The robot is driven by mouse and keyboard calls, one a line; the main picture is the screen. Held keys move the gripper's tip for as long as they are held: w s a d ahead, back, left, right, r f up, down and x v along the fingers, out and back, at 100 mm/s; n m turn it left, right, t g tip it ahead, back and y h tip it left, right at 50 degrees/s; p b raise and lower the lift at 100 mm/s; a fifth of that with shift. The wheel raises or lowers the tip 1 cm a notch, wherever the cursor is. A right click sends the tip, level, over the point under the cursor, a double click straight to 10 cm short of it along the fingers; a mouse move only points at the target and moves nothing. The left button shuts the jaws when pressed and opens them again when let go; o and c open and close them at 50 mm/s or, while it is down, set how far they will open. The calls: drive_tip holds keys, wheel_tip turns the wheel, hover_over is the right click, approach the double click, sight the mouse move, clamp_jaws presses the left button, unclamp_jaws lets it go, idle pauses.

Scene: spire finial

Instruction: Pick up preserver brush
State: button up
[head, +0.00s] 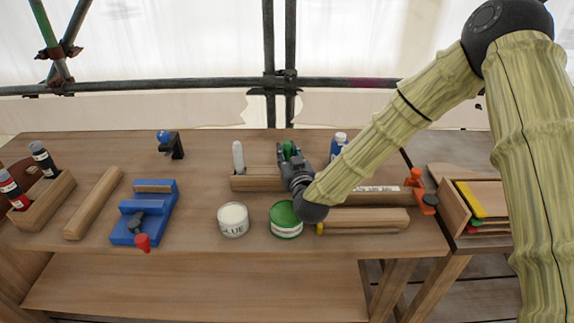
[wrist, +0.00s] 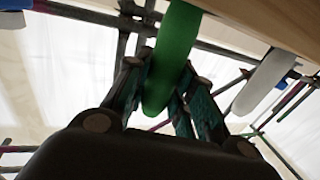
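A green handle (wrist: 172,55), which looks like the preserver brush, stands between the two fingers of my gripper (wrist: 163,75) in the wrist view. The fingers lie close along both its sides; whether they press on it I cannot tell. In the head view my gripper (head: 288,153) is at the wooden holder (head: 250,183), with a bit of the green handle (head: 287,150) showing between its dark fingers. The brush's lower part is hidden. A second, pale grey-white handle (head: 238,157) stands upright in the holder to the left; it also shows in the wrist view (wrist: 264,80).
A white glue tin (head: 233,220) and a green-topped tin (head: 285,219) stand in front of the holder. A blue bottle (head: 338,145) is behind my arm. A blue vise-like tool (head: 144,215) and a wooden bar (head: 94,203) lie left. The bench's back middle is clear.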

drive_tip(key=shift+r, duration=0.1)
clamp_jaws()
drive_tip(key=shift+r+b, duration=0.6)
drive_tip(key=shift+r, duration=4.3)
